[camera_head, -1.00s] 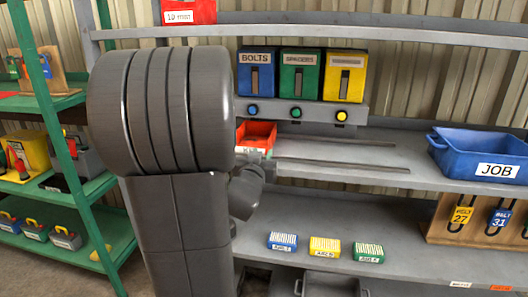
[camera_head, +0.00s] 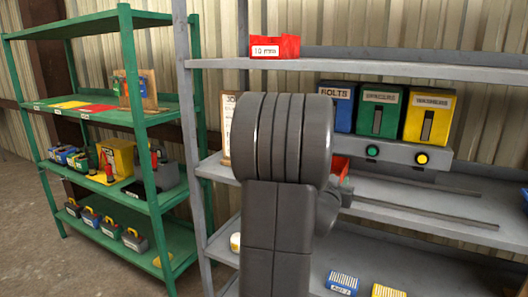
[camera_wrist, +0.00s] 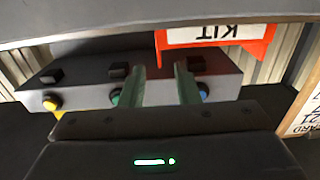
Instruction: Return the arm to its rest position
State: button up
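In the head view the same bin (camera_head: 340,168) is mostly covered by my arm.
Blue (camera_head: 336,106), green (camera_head: 380,109) and yellow (camera_head: 429,116) dispensers stand at right above the middle shelf. A red bin (camera_head: 274,47) sits on the top shelf. A green rack (camera_head: 150,205) with boxes stands at left. Open floor (camera_head: 95,270) shows at lower left.

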jog(key=x, duration=0.6)
jog(key=shift+w+d+p, duration=0.1)
jog(key=shift+w+p, duration=0.2)
jog(key=shift+p, duration=0.05)
jog(key=shift+r, duration=0.1)
